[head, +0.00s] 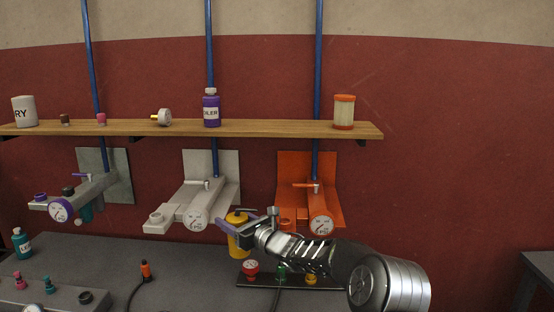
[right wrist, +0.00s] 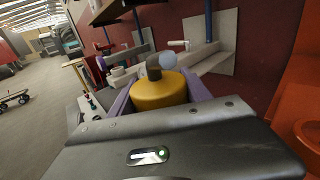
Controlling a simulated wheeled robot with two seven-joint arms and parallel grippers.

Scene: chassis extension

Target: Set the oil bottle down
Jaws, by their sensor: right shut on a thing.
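The oil bottle (head: 238,217) is yellow with a dark cap. It is upright, in front of the wall and over the back of the grey table in the head view. My right gripper (head: 236,230) is shut on it, with its purple fingers on either side of the body. The right wrist view also shows the oil bottle (right wrist: 158,92) between the purple fingers of my right gripper (right wrist: 160,98). I cannot tell whether its base touches the table (head: 190,265). My left gripper is not in view.
White (head: 196,217) and orange (head: 321,224) gauge units hang close behind. A wooden shelf (head: 260,128) holds a purple bottle (head: 211,107) and jars.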

